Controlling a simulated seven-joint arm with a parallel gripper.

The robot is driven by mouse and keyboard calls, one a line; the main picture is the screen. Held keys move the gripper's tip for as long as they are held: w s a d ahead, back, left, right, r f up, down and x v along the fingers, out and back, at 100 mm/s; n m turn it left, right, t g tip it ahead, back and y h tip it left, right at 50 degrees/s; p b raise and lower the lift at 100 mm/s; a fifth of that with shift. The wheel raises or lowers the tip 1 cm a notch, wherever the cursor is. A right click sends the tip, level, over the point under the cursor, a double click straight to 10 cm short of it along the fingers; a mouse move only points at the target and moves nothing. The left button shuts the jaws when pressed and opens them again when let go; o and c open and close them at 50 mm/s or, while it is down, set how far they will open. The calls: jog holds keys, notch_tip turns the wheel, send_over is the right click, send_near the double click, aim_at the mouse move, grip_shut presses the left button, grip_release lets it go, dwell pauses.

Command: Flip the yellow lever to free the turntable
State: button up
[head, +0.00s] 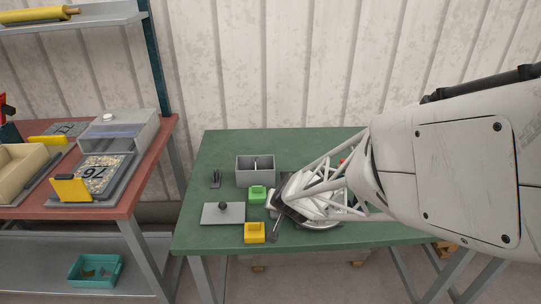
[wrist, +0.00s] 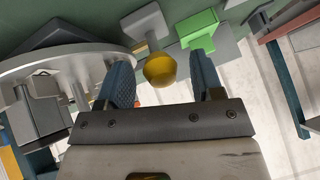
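In the wrist view, the yellow lever shows as a round yellow knob (wrist: 160,71) in front of a pale grey block. The grey round turntable (wrist: 50,62) lies to its left, with grey fixtures on it. My gripper (wrist: 160,62) is open, its two blue fingers apart on either side of the knob. I see gaps at both sides; whether the knob lies at fingertip depth is unclear. In the head view, my arm hides the lever and most of the turntable; a bit of its rim (head: 322,227) shows below my gripper (head: 274,228).
On the green table (head: 215,151) stand a grey divided box (head: 255,177), a green block (head: 257,194), a yellow block (head: 254,234) and a grey plate with a dark knob (head: 220,217). A red-topped bench (head: 150,150) with trays stands left. The table's back left is clear.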

jog(key=shift+s+r, duration=0.1)
jog(key=shift+r, duration=0.05)
jog(key=v, duration=0.7)
jog(key=shift+r, duration=0.15)
dwell(0.5)
jog(key=shift+s+d, duration=0.1)
jog(key=s+d+r+g, duration=0.1)
jog(key=s+d+r, duration=0.3)
jog(key=s, duration=0.3)
jog(key=s+d+r+n+g+h, duration=0.1)
jog(key=s+d+r+g, duration=0.1)
jog(key=s+r, duration=0.4)
jog(key=s+d+r+g+h, duration=0.1)
jog(key=s+d+r, duration=0.4)
jog(key=s, duration=0.5)
jog(key=shift+d+r+n+g, duration=0.15)
jog(key=shift+d+n+g, duration=0.15)
jog(key=shift+g, duration=0.4)
